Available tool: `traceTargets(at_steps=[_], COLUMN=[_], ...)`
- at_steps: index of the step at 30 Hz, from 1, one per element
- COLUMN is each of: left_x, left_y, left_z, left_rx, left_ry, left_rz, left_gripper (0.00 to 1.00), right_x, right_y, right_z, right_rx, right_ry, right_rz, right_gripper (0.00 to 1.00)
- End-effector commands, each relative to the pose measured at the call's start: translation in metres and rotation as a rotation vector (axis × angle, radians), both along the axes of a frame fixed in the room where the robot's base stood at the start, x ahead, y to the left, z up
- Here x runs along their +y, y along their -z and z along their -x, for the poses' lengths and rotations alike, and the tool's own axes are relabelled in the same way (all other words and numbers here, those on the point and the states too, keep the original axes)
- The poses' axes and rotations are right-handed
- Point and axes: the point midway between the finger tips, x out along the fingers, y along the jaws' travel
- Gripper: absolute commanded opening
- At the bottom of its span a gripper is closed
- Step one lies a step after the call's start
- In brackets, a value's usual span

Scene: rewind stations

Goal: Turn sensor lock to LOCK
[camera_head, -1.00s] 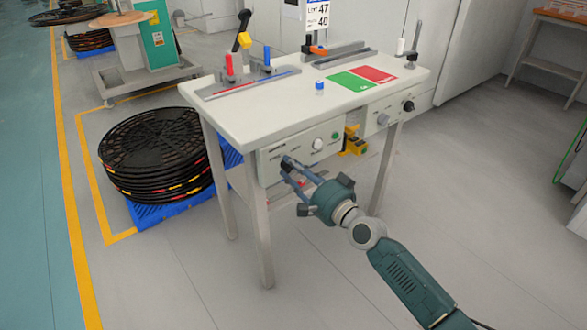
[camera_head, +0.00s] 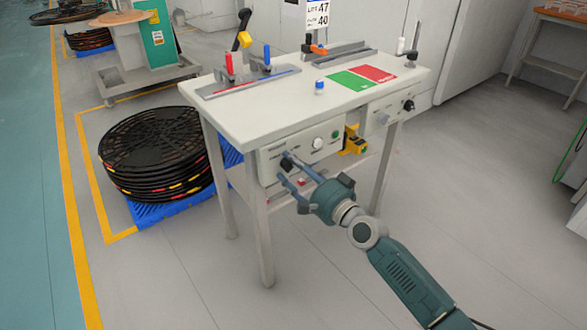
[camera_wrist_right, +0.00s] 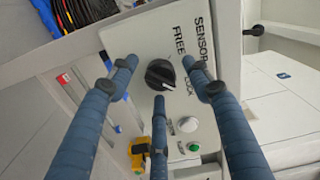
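The sensor lock is a round black knob (camera_wrist_right: 160,74) on a pale panel (camera_wrist_right: 140,38), with SENSOR, FREE and partly covered LOCK lettering beside it in the right wrist view. A pale mark crosses the knob; which word it points to is hard to tell. In the head view the panel (camera_head: 266,155) is on the front of the white table. My right gripper (camera_head: 283,170) is at its left part, at the dark knob (camera_head: 287,161). In the wrist view its blue fingers (camera_wrist_right: 158,80) are spread around the knob, with gaps visible. My left gripper is not in view.
A white button (camera_wrist_right: 187,124) and a green button (camera_wrist_right: 193,147) sit near the knob. A yellow device (camera_head: 353,141) hangs under the tabletop (camera_head: 250,115). Stacked black reels (camera_head: 155,150) stand left of the table. The floor in front is clear.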

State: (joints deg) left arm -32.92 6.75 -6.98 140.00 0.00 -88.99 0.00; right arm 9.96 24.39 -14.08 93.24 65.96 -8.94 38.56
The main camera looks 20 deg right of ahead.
Motion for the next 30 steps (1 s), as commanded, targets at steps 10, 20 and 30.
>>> traceTargets(at_steps=[10, 20, 30], left_x=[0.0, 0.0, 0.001], left_y=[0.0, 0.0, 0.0], left_z=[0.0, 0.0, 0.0], left_rx=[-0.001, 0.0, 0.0], left_ry=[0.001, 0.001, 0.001], left_rz=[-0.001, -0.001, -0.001], left_gripper=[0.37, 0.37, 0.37], right_x=[-0.012, -0.035, -0.041], right_y=[0.002, 0.002, 0.0], right_z=[0.034, 0.096, 0.113], right_rx=[0.002, 0.004, 0.0], right_ry=[0.0, -0.001, 0.0], right_rz=[0.003, 0.006, 0.0], right_gripper=[0.49, 0.49, 0.49])
